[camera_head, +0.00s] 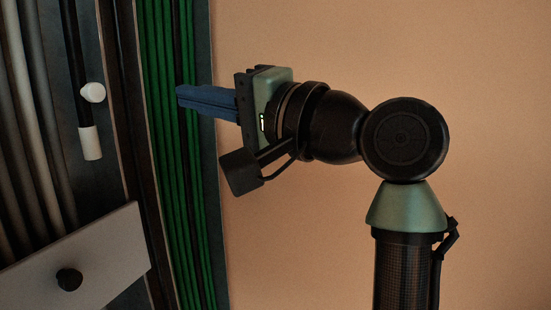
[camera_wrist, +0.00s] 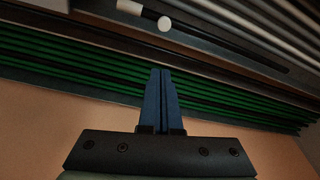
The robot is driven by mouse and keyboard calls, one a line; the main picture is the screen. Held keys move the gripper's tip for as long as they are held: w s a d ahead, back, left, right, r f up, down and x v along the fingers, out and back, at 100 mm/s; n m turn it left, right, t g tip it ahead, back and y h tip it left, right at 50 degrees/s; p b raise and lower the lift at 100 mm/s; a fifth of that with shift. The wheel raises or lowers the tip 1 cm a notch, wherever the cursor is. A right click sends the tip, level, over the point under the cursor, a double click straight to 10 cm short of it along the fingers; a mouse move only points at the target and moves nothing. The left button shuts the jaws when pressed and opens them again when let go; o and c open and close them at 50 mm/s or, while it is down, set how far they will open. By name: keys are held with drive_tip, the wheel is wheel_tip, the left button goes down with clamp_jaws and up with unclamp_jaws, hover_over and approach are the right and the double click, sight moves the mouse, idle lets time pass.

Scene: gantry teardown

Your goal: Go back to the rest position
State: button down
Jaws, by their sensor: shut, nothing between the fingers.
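My gripper (camera_head: 180,94) points left in the head view, with its blue fingers together and nothing between them. In the wrist view my gripper (camera_wrist: 160,72) also shows its two blue fingers side by side and empty. Its fingertips appear in front of a band of green strips (camera_head: 185,190), which also runs across the wrist view (camera_wrist: 60,62). I cannot tell whether the tips touch the strips. The green wrist body and black arm links extend to the right, over a plain tan surface.
A white knob (camera_head: 93,92) and a white-ended dark rod (camera_head: 90,143) are left of the strips. A grey plate (camera_head: 110,245) with a black knob (camera_head: 69,279) is at the lower left. Pale tubes (camera_head: 35,120) run along the left edge. The tan surface (camera_head: 490,80) at right is bare.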

drive_tip(key=s+d+r+n+t+h, duration=0.1)
drive_tip(key=s+d+r+t+h, duration=0.1)
drive_tip(key=s+d+t+h, duration=0.3)
drive_tip(key=s+d+r+n+t+h, duration=0.2)
drive_tip(key=s+d+t+h, duration=0.4)
drive_tip(key=t+h, duration=0.5)
drive_tip(key=shift+s+d+r+t, duration=0.3)
drive_tip(key=shift+s+r+t, duration=0.5)
drive_tip(key=shift+s, duration=0.4)
